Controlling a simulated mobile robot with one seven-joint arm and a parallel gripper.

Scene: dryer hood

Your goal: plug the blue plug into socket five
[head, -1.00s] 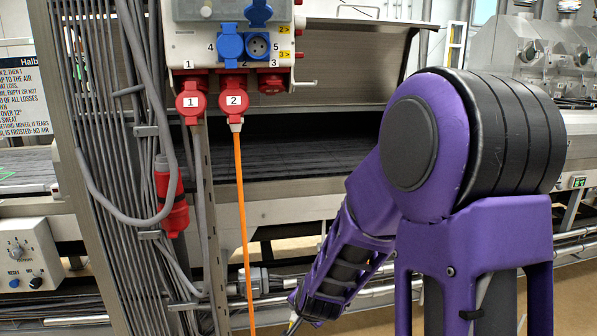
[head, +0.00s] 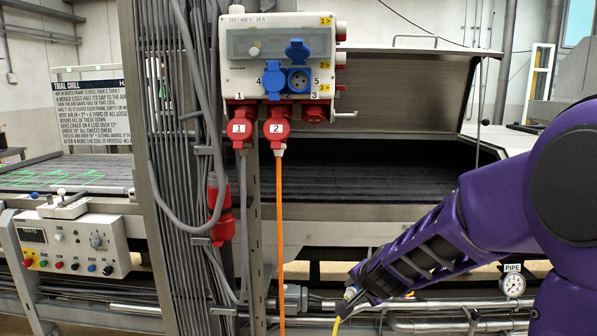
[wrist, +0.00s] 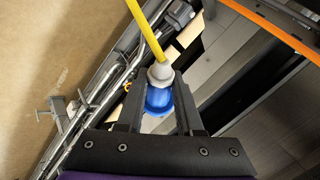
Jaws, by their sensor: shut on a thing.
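The socket box (head: 238,72) hangs on the post in the upper middle of the head view. Socket five (head: 300,82) is the round blue socket beside the "5" label; its blue lid (head: 297,52) is raised and its face is bare. My gripper (wrist: 159,108) is shut on the blue plug (wrist: 158,97), with one finger on each side. A grey collar and yellow cable (wrist: 150,35) extend from the plug. In the head view my gripper (head: 350,294) is low, below and right of the box, well apart from socket five. The plug's front end is hidden in the wrist view.
Red plugs one (head: 240,128) and two (head: 276,127) fill sockets below the box. An orange cable (head: 280,240) hangs from plug two. A closed blue lid (head: 272,80) is left of socket five. Pipes (head: 430,306) run behind my gripper; a hood (head: 410,85) stands right.

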